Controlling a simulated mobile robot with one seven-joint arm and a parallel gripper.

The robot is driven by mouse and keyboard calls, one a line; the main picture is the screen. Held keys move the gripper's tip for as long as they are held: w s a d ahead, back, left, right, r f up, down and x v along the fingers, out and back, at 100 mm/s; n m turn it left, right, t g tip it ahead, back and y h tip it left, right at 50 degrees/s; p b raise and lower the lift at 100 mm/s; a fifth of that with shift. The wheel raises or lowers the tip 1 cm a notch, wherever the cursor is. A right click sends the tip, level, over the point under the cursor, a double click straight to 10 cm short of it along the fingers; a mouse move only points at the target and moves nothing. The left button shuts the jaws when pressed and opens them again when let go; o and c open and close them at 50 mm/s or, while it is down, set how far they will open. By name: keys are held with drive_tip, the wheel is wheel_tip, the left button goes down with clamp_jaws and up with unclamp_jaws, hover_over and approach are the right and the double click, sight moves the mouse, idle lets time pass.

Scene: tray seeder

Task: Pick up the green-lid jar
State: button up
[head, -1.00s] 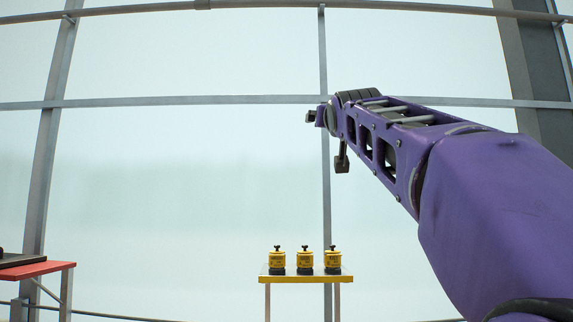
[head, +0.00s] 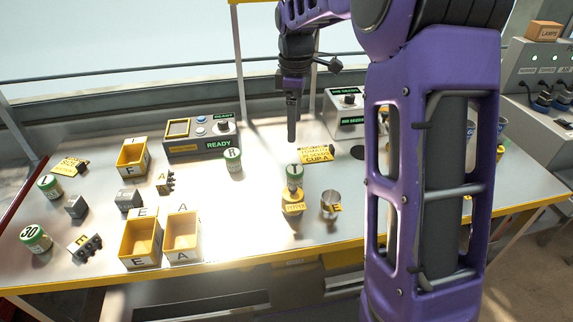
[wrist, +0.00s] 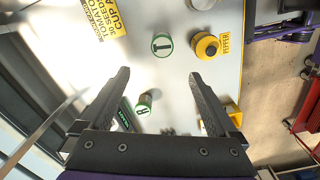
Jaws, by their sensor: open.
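Several green-lid jars stand on the metal bench. One green-lid jar (head: 294,177) is at the bench middle, just behind a yellow pepper container (head: 293,204). A second green-lid jar marked R (head: 232,160) is to its left. Two more, one at the far left (head: 49,187) and one marked 30 (head: 36,238), are beyond. My gripper (head: 291,137) points down above the bench, behind the middle jar. In the wrist view my open, empty gripper (wrist: 160,76) has the middle jar's green lid (wrist: 162,45) ahead of its fingertips and the R jar (wrist: 144,103) between its fingers, farther below.
Yellow-fronted bins (head: 140,240) stand at the front left. A control box reading READY (head: 200,137) and another box (head: 345,112) stand at the back. A metal cup (head: 330,204) is right of the pepper container. A yellow card (head: 316,156) lies behind. My arm hides the bench's right part.

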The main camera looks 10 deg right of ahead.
sight(295, 169)
drive_tip(key=f+b, duration=0.1)
drive_tip(key=f, duration=0.7)
drive_tip(key=f+b, duration=0.2)
drive_tip(key=f, duration=0.7)
drive_tip(key=shift+s+d+f, duration=0.2)
drive_tip(key=shift+f, duration=0.05)
drive_tip(key=shift+r, duration=0.15)
drive_tip(key=c, duration=1.5)
